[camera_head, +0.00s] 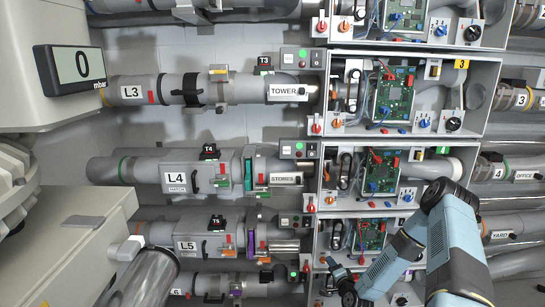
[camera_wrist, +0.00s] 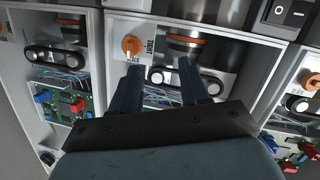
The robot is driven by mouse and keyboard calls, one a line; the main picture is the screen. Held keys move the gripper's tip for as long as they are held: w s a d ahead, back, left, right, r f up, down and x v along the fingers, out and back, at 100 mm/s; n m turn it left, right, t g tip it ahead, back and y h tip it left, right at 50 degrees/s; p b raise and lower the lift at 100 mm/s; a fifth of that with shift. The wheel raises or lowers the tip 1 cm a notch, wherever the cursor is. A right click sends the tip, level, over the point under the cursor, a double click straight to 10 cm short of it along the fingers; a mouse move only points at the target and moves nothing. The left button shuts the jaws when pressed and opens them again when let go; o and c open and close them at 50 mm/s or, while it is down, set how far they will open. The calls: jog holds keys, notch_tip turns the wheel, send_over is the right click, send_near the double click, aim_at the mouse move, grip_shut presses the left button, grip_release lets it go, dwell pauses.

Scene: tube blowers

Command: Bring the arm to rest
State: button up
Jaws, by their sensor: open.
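My arm (camera_head: 455,240), blue-grey with black joints, reaches in from the lower right of the head view and bends down to the left. My gripper (camera_head: 333,268) is small and partly hidden there, in front of the lower open control boxes. In the wrist view my gripper (camera_wrist: 160,70) is open, with two dark fingers apart and nothing seen between them. The fingers point into an open box (camera_wrist: 222,101). An orange knob (camera_wrist: 131,45) beside a "TIGHT" label is just beyond the left finger; I cannot tell whether they touch.
Open boxes with green circuit boards (camera_head: 393,95) stack in a column near my arm. Labelled grey tubes, such as L4 (camera_head: 178,178), run across the wall. A clear tube (camera_head: 148,280) stands at lower left.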

notch_tip(320, 180, up, 28)
jog(key=d+n+g+h, duration=0.2)
jog(key=n+g, duration=0.4)
jog(key=n, duration=0.3)
jog(key=s+r+n+h, duration=0.1)
jog(key=s+r, duration=0.5)
jog(key=r, duration=0.4)
jog(key=s+a+r+n+g+h, duration=0.1)
jog(key=s+r+g, duration=0.1)
jog(key=s+r, duration=1.15)
jog(key=s+a+r+g, duration=0.1)
jog(key=s+r, duration=0.1)
jog(key=s, duration=0.8)
jog(key=s+a+r+n+g, duration=0.1)
jog(key=s+r, duration=0.1)
jog(key=s, duration=0.9)
jog(key=shift+s+y, duration=0.2)
jog(key=shift+y, duration=0.1)
jog(key=shift+a, duration=0.1)
